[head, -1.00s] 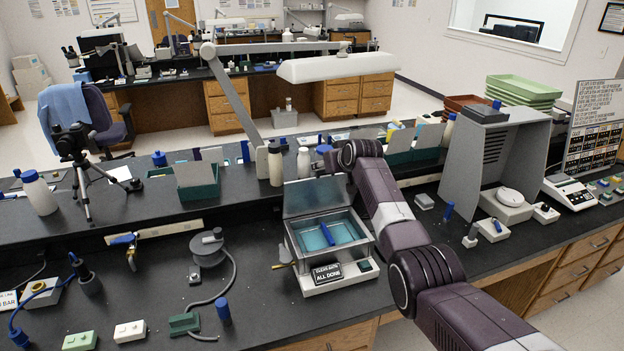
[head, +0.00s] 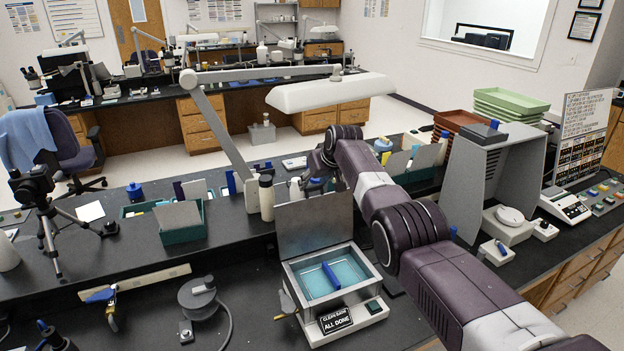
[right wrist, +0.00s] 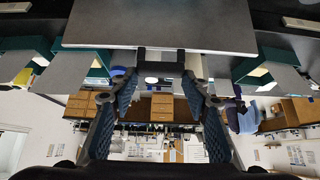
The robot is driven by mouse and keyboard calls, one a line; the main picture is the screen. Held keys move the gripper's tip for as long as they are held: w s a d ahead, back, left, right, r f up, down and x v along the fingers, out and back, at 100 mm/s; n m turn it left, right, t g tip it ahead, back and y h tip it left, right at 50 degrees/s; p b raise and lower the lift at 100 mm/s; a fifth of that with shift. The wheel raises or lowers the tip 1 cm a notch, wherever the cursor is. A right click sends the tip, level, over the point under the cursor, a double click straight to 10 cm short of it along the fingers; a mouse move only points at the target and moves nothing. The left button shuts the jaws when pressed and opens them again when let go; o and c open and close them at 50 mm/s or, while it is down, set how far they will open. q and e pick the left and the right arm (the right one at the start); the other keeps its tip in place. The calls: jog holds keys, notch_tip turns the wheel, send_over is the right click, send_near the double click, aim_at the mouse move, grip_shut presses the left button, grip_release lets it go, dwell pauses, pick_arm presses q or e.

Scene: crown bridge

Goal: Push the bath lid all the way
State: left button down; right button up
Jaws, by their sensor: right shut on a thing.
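The bath (head: 372,299) is a grey box on the black bench, holding blue liquid with a blue bar-shaped thing in it. Its lid (head: 314,226), a flat grey plate, stands steeply up from the bath's back edge, so the bath is open. The lid also spans the top of the right wrist view (right wrist: 160,22). My right gripper (head: 318,182) is at the lid's upper edge, partly hidden behind it. In the right wrist view its fingers (right wrist: 162,76) close around a dark handle piece (right wrist: 160,55) at the lid's edge. My left gripper is not in view.
An "ALL DONE" sign (head: 336,320) stands at the bath's front. A lamp (head: 328,92) reaches over the bench behind the lid. Bottles (head: 266,198) and a green bin (head: 181,229) stand back left. A grey hood (head: 478,185) stands right of my arm.

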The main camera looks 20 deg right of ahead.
jog(key=shift+w+r, duration=0.1)
jog(key=shift+w, duration=0.1)
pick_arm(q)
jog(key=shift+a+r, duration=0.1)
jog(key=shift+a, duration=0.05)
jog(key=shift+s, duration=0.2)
pick_arm(e)
jog(key=o, duration=1.2)
jog(key=shift+s, duration=0.2)
jog(key=shift+c, duration=0.2)
jog(key=shift+s+r, duration=0.25)
jog(key=shift+r, duration=0.15)
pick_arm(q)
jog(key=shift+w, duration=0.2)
pick_arm(e)
jog(key=v, duration=1.1)
